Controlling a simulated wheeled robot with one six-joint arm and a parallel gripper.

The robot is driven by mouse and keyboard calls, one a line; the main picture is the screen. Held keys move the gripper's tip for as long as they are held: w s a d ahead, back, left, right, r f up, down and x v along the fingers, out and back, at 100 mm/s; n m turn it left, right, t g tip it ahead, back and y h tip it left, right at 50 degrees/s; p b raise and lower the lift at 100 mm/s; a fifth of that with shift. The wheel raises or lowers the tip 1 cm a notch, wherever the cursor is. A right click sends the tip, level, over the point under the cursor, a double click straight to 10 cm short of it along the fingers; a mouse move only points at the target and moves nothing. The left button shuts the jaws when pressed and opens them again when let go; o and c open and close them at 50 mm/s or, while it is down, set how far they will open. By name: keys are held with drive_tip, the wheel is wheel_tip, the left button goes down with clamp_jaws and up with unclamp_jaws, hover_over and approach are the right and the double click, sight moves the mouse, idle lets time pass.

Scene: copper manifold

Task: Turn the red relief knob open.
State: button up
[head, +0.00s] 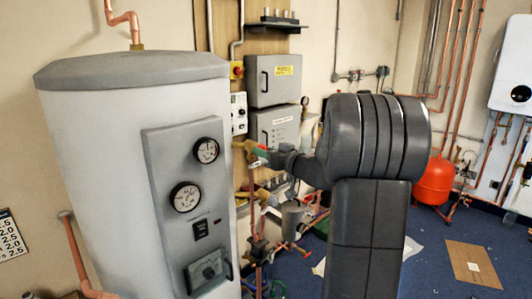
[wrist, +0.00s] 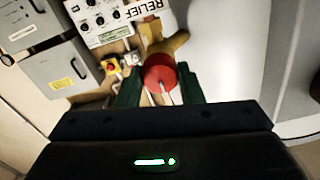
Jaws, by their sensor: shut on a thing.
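The red relief knob (wrist: 159,74) is round, with a pale line across its face, and sits on a brass valve body (wrist: 160,45). A white label reading "RELIEF" (wrist: 143,14) is beside it. My gripper (wrist: 160,86) has its dark green fingers on either side of the knob and is shut on it. In the head view my gripper (head: 259,154) reaches left to the brass valve (head: 243,147) beside the tank; only a little red shows there, and the fingers hide most of the knob.
The large grey tank (head: 95,150) with gauges stands close on the left. Grey boxes (head: 274,80) and a white control unit (head: 239,113) are on the board behind. Copper pipes and valves lie below the gripper. A red vessel (head: 435,181) stands at the right; blue floor lies around it.

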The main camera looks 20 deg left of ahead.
drive_tip(key=shift+f+b, duration=0.1)
drive_tip(key=shift+b, duration=0.25)
drive_tip(key=shift+m+b, duration=4.4)
drive_tip(key=shift+m, duration=1.5)
drive_tip(key=o, duration=1)
drive_tip(key=shift+w, duration=0.1)
drive_tip(key=shift+d, duration=0.1)
drive_tip(key=b+v, duration=0.3)
drive_tip(key=v, duration=1)
drive_tip(key=shift+s+d+b, duration=0.25)
drive_tip(key=shift+d+b, duration=0.05)
drive_tip(key=shift+d, duration=0.05)
